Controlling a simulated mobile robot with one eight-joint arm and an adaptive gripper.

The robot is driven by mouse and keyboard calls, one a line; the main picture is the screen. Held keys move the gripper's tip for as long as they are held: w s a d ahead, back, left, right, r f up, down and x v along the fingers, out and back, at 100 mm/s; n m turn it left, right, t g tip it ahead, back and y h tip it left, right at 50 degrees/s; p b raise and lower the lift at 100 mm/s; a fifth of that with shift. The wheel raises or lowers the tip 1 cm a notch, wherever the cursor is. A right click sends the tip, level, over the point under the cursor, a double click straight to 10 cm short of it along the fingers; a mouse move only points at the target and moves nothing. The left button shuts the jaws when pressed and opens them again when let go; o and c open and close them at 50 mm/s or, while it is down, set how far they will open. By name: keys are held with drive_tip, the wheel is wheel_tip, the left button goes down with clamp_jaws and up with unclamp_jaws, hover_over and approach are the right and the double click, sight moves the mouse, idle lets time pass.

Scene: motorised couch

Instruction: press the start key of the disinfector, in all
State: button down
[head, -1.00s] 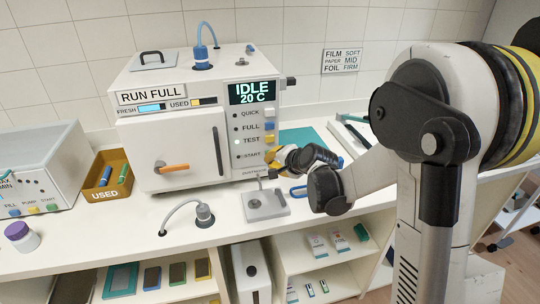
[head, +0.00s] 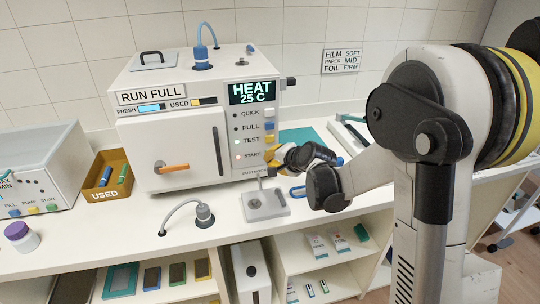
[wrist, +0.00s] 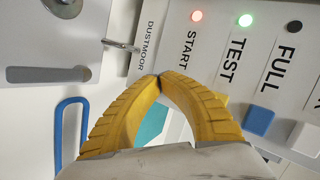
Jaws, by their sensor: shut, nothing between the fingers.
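The disinfector (head: 165,140) is a white cabinet on the counter with a shut front door. Its display (head: 252,92) reads HEAT 25 C. In the wrist view the START lamp (wrist: 197,16) glows red and the TEST lamp (wrist: 245,20) glows green; the FULL lamp (wrist: 295,26) is dark. My gripper (wrist: 159,76) has its yellow fingers closed tip to tip below the START label, at the panel's key column. The fingers hide the start key, so contact cannot be seen. In the head view my gripper (head: 275,160) is at the panel's lower right.
A sign (head: 157,96) on the cabinet reads RUN FULL. A grey stand (head: 264,206) is on the counter below the panel. A brown USED bin (head: 108,190) and another white machine (head: 35,165) are at left. A blue loop (wrist: 58,135) is near my gripper.

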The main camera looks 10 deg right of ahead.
drive_tip(key=shift+s, duration=0.85)
drive_tip(key=s, duration=0.5)
idle(0.6)
drive_tip(key=s+r+n+g+h, duration=0.1)
drive_tip(key=s+n, duration=0.4)
drive_tip(key=s, duration=0.9)
drive_tip(key=s+r+n+g+h, duration=0.2)
drive_tip(key=s+r+n, duration=0.3)
drive_tip(key=s, duration=0.8)
drive_tip(key=shift+s+r+n+g, duration=0.15)
drive_tip(key=shift+s+n+g, duration=0.25)
drive_tip(key=shift+n, duration=0.3)
